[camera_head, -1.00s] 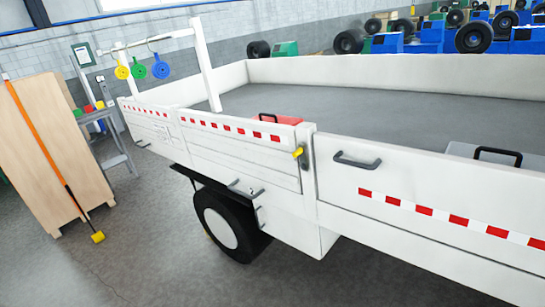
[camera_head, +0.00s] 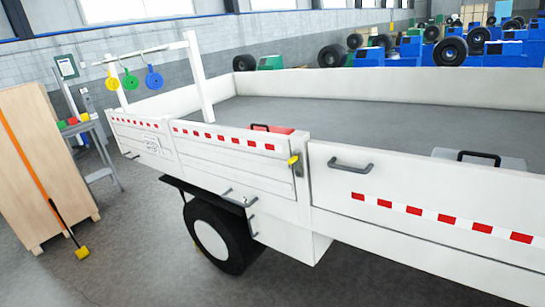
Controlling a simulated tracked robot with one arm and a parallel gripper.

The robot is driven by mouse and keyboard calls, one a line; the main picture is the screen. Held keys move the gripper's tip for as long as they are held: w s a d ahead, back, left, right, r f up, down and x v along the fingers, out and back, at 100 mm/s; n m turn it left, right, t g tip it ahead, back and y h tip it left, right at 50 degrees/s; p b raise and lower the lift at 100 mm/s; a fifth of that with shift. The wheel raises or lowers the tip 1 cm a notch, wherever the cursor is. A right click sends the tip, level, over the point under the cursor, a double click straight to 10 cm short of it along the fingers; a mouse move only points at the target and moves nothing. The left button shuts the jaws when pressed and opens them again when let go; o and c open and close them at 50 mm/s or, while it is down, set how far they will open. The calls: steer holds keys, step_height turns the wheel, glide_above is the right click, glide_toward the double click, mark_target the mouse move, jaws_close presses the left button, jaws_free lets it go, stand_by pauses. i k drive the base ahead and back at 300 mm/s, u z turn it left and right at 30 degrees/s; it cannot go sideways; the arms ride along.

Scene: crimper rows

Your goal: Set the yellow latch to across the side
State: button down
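The yellow latch (camera_head: 293,160) is a small lever at the top right end of the middle side panel (camera_head: 230,170) of a white truck bed. It sits beside the upright post between that panel and the front right panel (camera_head: 420,215). It looks short and slightly tilted; at this size I cannot tell exactly which way it is set. A dark grey fitting shows just right of it on the post. My gripper is not in view.
The trailer wheel (camera_head: 215,238) stands below the panel. A red box (camera_head: 275,129) and a grey case (camera_head: 480,158) sit inside the bed. The floor before the wheel is clear.

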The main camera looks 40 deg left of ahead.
mark_target(296, 159)
steer(key=u, duration=2.85)
steer(key=i, duration=2.7)
steer(key=z, duration=2.45)
